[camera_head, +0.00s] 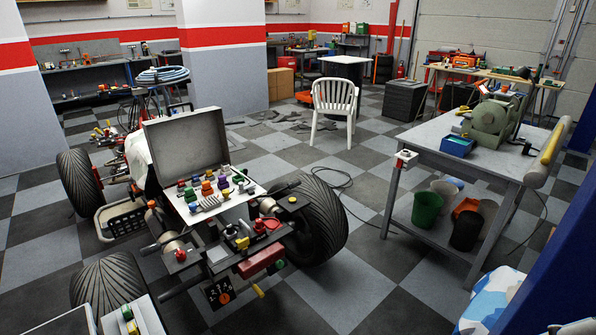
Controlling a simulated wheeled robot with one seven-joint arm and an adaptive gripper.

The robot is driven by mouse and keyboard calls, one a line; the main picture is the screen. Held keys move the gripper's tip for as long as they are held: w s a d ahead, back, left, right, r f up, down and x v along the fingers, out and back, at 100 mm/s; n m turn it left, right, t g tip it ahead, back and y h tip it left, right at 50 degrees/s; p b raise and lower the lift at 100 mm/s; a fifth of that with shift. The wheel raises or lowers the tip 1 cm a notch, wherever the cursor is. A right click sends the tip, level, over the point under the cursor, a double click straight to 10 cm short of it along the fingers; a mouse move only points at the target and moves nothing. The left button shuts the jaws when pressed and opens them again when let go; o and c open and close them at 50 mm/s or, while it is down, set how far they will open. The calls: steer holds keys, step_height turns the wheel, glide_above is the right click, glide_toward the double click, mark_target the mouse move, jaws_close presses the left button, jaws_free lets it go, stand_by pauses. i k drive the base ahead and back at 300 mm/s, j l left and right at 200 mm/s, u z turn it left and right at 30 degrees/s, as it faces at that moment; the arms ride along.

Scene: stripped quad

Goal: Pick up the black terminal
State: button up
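I cannot tell for certain which thing is the black terminal. A small black panel (219,293) with pale markings and an orange round spot hangs at the front of the stripped quad, low near the floor. A small black piece (292,201) with a yellow spot sits at the quad's right side, by the tyre. Several small coloured parts lie on a light tray (212,212) in front of an open grey case lid (187,142) on the quad. My gripper is not in view.
Big black tyres (321,222) flank the quad. A grey workbench (465,155) with a green machine (490,122) stands right, buckets (427,208) on its lower shelf. A white chair (334,104) stands behind. The checkered floor between quad and workbench is mostly clear, with a thin cable.

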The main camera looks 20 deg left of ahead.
mark_target(230, 231)
steer(key=i+j+u, duration=0.1)
steer(key=i+u, duration=0.5)
steer(key=u, duration=0.15)
steer(key=i+u, duration=0.6)
steer(key=i, duration=0.3)
